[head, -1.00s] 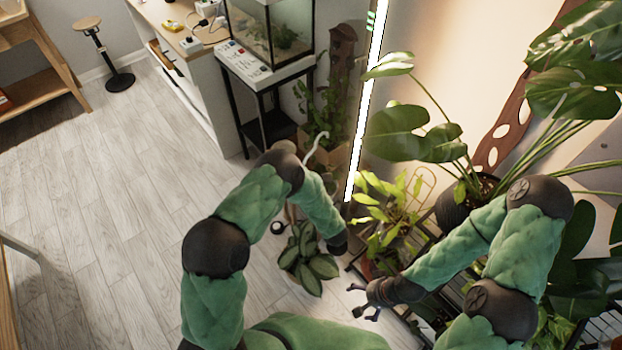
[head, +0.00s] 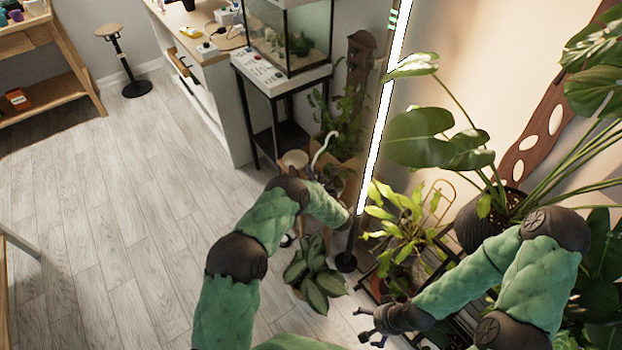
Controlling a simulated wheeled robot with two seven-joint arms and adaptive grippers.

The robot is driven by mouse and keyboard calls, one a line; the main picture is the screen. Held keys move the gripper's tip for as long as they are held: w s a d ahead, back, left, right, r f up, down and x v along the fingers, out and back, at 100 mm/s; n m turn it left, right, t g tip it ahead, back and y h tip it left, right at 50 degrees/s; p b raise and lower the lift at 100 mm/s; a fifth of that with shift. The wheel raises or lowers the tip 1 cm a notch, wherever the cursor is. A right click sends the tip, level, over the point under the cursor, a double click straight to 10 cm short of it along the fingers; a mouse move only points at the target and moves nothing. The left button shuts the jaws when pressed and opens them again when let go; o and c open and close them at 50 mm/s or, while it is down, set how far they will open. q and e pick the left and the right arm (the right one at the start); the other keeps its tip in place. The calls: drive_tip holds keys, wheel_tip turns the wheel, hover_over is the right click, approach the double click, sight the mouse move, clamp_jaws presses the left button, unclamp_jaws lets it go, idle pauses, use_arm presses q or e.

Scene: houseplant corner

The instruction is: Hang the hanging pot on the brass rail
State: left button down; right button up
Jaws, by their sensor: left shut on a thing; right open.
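The hanging pot shows mainly as a slim white hook (head: 324,148) that curves over at its top, left of the lit tube. The pot's body is mostly hidden behind my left arm, so I cannot tell its tilt. My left gripper (head: 313,174) is largely hidden behind its own wrist, at the foot of the hook, and is shut on the hanging pot. My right gripper (head: 366,326) is open and empty at the lower middle, with its fingers pointing left. I cannot clearly make out the brass rail.
A bright upright light tube (head: 385,110) stands just right of the hook. A leafy floor plant (head: 314,270) is below my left arm. A potted plant (head: 400,235) and a large-leaved plant (head: 430,140) crowd the right. A fish tank (head: 290,40) stands behind.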

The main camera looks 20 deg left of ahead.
use_arm(q)
drive_tip(key=shift+w+a+f+b, duration=0.1)
drive_tip(key=shift+w+f+b, duration=0.1)
drive_tip(key=shift+f+b, duration=1.1)
drive_tip(key=shift+f+p, duration=0.35)
drive_tip(key=shift+f, duration=0.1)
drive_tip(key=shift+f, duration=0.15)
drive_tip(key=c, duration=1.3)
unclamp_jaws()
drive_tip(key=shift+o, duration=0.3)
